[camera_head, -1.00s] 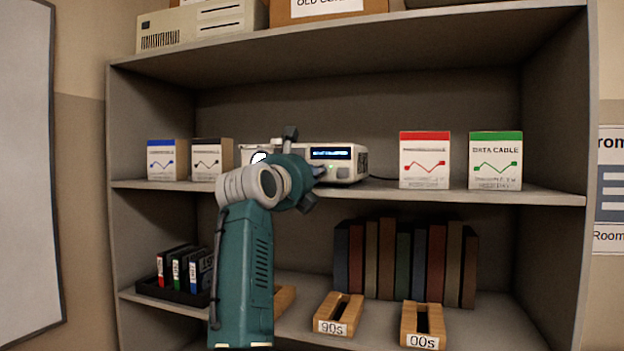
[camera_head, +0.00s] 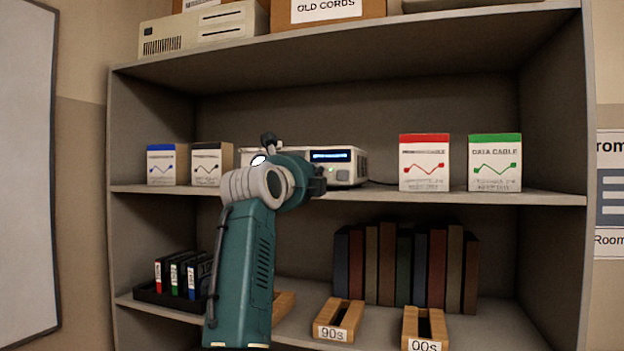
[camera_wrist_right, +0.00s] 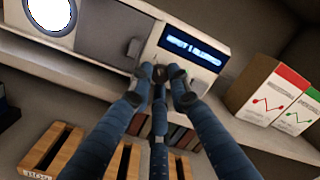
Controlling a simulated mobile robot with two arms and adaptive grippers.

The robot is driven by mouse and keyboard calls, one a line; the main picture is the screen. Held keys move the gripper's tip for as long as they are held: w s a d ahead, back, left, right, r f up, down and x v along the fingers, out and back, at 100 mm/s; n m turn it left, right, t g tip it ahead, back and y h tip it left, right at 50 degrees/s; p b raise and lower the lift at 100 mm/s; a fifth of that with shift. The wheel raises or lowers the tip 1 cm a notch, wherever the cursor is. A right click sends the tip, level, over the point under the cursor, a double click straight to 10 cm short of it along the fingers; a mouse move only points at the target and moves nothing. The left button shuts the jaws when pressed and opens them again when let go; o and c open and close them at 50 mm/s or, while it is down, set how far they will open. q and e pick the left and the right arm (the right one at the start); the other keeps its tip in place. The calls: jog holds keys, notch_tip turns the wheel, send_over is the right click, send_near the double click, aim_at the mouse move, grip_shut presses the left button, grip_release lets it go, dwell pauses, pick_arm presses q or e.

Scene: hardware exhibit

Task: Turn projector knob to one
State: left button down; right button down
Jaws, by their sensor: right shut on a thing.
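The white projector (camera_head: 345,153) stands on the middle shelf, with a lit blue display on its front and a round bright lens at its left. In the right wrist view, the projector (camera_wrist_right: 180,35) fills the top, with its display reading tilted and too blurred to make out. My right gripper (camera_wrist_right: 160,75) is shut at the projector's front below the display, its dark fingertips closed around the small knob. The fingertips hide most of the knob, so its setting cannot be told. In the head view, my teal right arm covers part of the projector. My left gripper is not in view.
Red (camera_head: 424,165) and green (camera_head: 494,165) cable boxes stand right of the projector; two more boxes (camera_head: 206,165) stand left. Below are wooden slotted holders (camera_head: 340,318), a row of books (camera_head: 387,262) and a black tray of cartridges (camera_head: 150,297). The shelf edge runs under the gripper.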

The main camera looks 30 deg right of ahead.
dwell(0.3)
jog(key=c, duration=1.9)
grip_release()
jog(key=shift+c, duration=0.2)
jog(key=shift+o, duration=0.2)
jog(key=shift+d, duration=0.15)
jog(key=shift+f, duration=0.1)
